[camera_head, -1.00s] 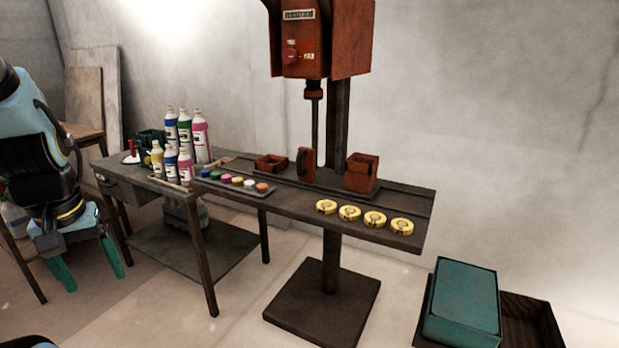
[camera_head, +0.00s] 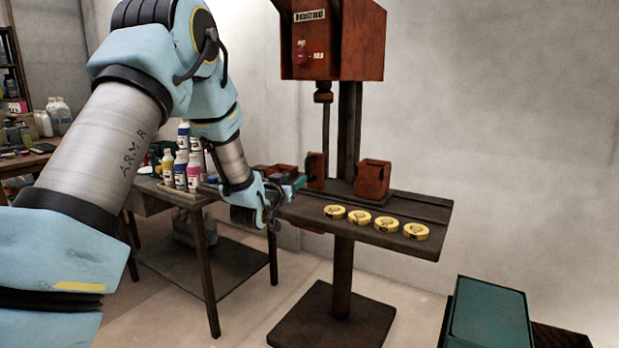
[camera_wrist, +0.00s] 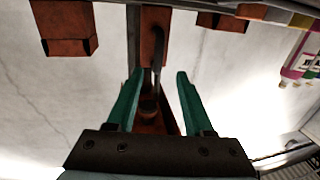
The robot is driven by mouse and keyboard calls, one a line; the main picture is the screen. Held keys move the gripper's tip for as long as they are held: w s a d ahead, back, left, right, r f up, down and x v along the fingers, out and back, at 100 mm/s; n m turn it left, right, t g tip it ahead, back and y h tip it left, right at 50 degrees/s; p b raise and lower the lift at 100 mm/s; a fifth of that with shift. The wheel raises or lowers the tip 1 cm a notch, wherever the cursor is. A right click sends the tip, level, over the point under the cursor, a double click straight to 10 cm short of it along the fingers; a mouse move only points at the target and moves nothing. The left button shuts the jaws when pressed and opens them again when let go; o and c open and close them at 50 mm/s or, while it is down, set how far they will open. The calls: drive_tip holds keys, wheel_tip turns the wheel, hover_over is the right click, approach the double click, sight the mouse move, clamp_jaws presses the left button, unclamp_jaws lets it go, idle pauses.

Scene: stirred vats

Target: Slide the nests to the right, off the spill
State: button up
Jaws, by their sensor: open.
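No object is plainly marked as a nest. The likeliest are red holders on the dark press table (camera_head: 425,212): a box-like one (camera_head: 373,180) at right, an upright one (camera_head: 316,168) in the middle, and a low one (camera_head: 281,171) at left, partly hidden by my arm. Several yellow round pieces (camera_head: 387,224) sit in a row along the front edge. I cannot make out a spill. My gripper (camera_wrist: 160,75) is open and empty, its green fingers apart. In the head view my gripper (camera_head: 289,189) is at the table's left end, apart from the box-like holder.
The red press head (camera_head: 335,40) and its spindle hang over the table, with the post behind. Bottles (camera_head: 193,172) crowd the side bench at left. A teal box (camera_head: 488,318) stands low at front right. Space in front of the press table is open.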

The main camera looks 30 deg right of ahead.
sight(306, 169)
drive_tip(key=p+x, duration=0.2)
drive_tip(key=x, duration=0.8)
drive_tip(key=shift+w+d+r, duration=0.15)
drive_tip(key=shift+w+d, duration=0.05)
drive_tip(key=shift+d, duration=0.15)
clamp_jaws()
idle(1.0)
